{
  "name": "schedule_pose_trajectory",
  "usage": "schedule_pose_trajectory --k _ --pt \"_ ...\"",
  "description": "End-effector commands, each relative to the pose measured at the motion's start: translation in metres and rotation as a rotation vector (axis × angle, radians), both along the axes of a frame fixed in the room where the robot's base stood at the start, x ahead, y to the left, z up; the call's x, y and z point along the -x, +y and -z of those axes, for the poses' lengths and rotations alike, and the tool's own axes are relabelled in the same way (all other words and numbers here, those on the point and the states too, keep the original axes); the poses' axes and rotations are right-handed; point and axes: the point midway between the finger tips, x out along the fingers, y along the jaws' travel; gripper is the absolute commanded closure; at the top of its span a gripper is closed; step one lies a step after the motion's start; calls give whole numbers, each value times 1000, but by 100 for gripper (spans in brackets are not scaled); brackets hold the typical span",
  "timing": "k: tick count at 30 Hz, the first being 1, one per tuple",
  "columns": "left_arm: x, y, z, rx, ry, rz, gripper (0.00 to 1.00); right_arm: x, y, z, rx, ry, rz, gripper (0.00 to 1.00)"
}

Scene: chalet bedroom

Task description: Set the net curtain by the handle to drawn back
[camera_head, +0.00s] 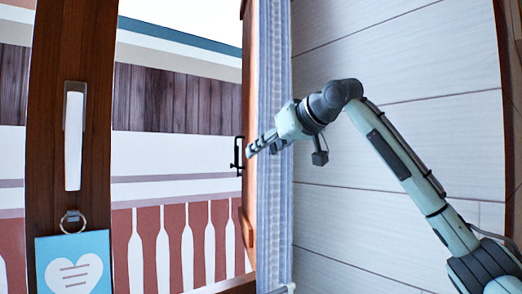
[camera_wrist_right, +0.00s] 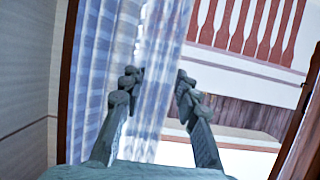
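The blue-grey net curtain (camera_head: 274,70) hangs as a narrow, folded vertical band at the right side of the opening. It also shows in the right wrist view (camera_wrist_right: 100,60), with pale see-through folds. A black handle (camera_head: 238,156) stands out at the wooden edge left of the curtain. My right gripper (camera_head: 254,146) reaches leftward across the curtain, its tip close to the handle; I cannot tell whether they touch. In the right wrist view its fingers (camera_wrist_right: 158,88) are apart, with curtain folds behind the gap and nothing clearly gripped. My left gripper is not in view.
A wooden post (camera_head: 100,40) with a white handle (camera_head: 73,140) stands at the left; a blue heart sign (camera_head: 73,266) hangs there from a ring. A red-and-white balustrade (camera_head: 175,245) shows through the opening. A pale plank wall (camera_head: 350,220) lies right of the curtain.

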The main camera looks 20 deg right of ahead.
Motion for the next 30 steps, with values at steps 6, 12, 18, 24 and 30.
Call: schedule_pose_trajectory --k 6,12,18,24,30 --pt "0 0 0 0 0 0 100 0 2 0 0 1 -3 62" --pt "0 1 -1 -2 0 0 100 6 0 -2 0 0 -4 62" --pt "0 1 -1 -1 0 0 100 35 -10 -16 0 -2 -4 62" --pt "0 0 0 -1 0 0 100 73 -22 -32 0 -3 -3 62" --pt "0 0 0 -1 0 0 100 99 -30 -43 1 -1 -3 62"
